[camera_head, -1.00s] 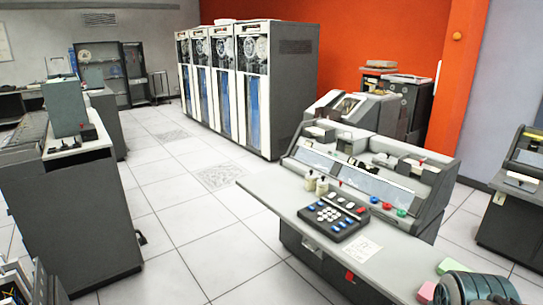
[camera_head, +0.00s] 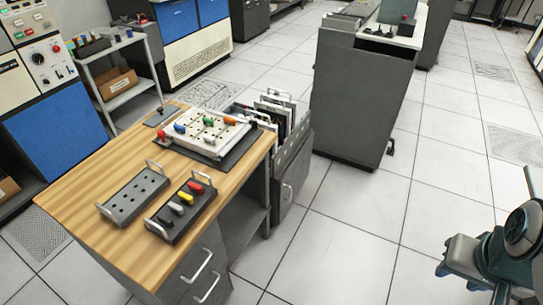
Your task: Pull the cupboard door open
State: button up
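A wooden-topped desk (camera_head: 110,222) stands at left. Its grey front has curved pull handles (camera_head: 197,264) low down, on panels that look closed. I cannot tell which of these is the cupboard; no door looks open. My arm's grey-teal end (camera_head: 466,256) is at the lower right, apart from them all; its finger opening is unclear.
The desk holds a grey perforated block (camera_head: 135,196), a block with coloured pegs (camera_head: 183,207) and a white board with coloured knobs (camera_head: 207,130). A metal trolley (camera_head: 122,85) stands behind it. White floor tiles (camera_head: 345,245) lie clear between desk and arm.

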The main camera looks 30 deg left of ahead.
aim_at(291, 182)
jog(key=u, duration=0.65)
jog(key=i, duration=0.6)
jog(key=u, duration=0.5)
jog(key=i, duration=0.85)
jog(key=z, duration=0.4)
